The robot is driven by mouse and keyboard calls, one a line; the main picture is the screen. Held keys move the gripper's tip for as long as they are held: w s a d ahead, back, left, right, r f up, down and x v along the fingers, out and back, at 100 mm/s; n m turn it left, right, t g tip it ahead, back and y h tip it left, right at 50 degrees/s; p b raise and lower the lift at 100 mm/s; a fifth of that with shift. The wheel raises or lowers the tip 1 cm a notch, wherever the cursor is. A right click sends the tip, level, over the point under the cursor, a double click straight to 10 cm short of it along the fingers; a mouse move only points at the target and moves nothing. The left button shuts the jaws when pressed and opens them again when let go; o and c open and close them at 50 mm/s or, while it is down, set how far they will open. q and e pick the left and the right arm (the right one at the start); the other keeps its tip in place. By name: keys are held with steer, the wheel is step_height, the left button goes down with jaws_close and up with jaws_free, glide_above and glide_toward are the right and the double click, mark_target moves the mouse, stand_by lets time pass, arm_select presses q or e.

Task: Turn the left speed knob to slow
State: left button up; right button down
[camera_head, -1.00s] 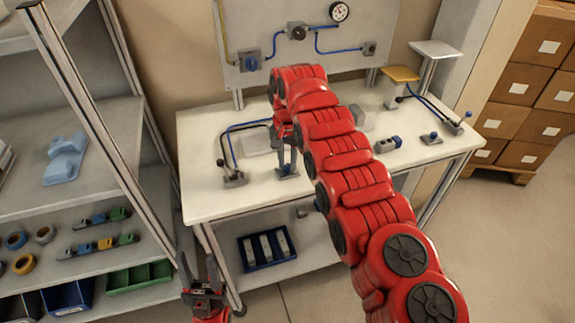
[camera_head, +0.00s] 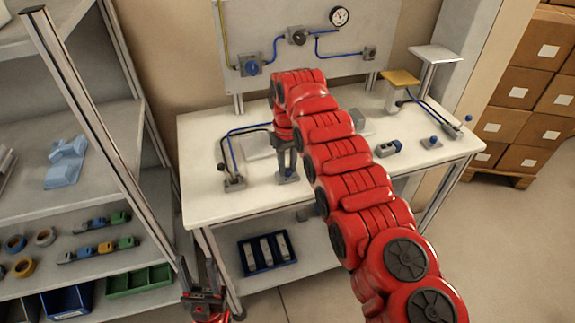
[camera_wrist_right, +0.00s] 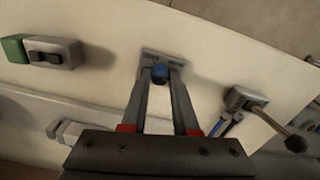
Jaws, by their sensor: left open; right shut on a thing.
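Small markings on the plate are too blurred to read. In the head view the plate (camera_head: 289,178) sits on the white bench, left of its middle. My right gripper (camera_head: 286,166) points down at it. In the right wrist view the fingers (camera_wrist_right: 164,78) are shut on the knob, one on each side. Which way the knob points cannot be told. My left gripper (camera_head: 203,292) is open and empty, low in front of the bench's left end.
A lever (camera_head: 233,182) with a blue and black hose stands just left of the knob. A second blue-topped knob (camera_head: 431,142) and a switch box (camera_head: 388,148) are on the bench's right side. A shelf rack (camera_head: 90,140) stands at the left.

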mark_target(288, 170)
steer(key=shift+n, duration=0.8)
steer(key=c, duration=0.7)
jaws_free()
steer(key=shift+r, duration=0.1)
steer(key=shift+r, duration=0.3)
step_height(288, 170, up, 17)
steer(key=p, duration=1.5)
steer(key=shift+f, duration=0.2)
